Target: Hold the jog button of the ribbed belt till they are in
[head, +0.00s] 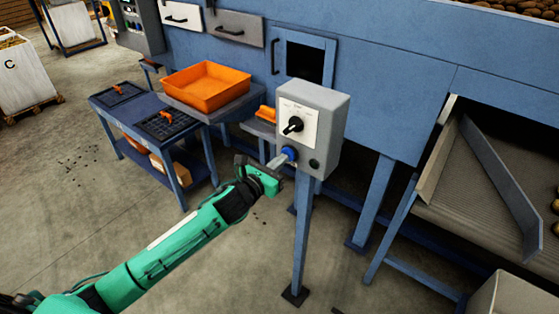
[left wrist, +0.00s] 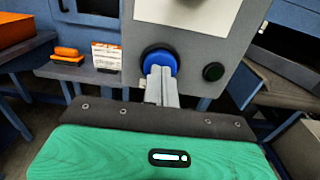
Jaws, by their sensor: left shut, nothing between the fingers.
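A grey control box (head: 325,115) stands on a blue post. It carries a black rotary knob (head: 292,125) on a white plate, a blue round button (head: 289,153) and a dark button (head: 314,164). My left gripper (head: 281,159) is shut and empty, with its fingertips at the blue button. In the left wrist view the fingertips (left wrist: 162,72) overlap the lower middle of the blue button (left wrist: 159,59) and seem to touch it; how far it is pressed I cannot tell. The ribbed belt (head: 475,190) shows at the right, with a few potatoes at its right edge. My right gripper is not in view.
An orange tray (head: 205,87) sits on a shelf behind the box. A blue table (head: 130,105) with dark trays stands at the left. A slanted guide board (head: 500,185) lies across the belt. Open floor lies left of the post.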

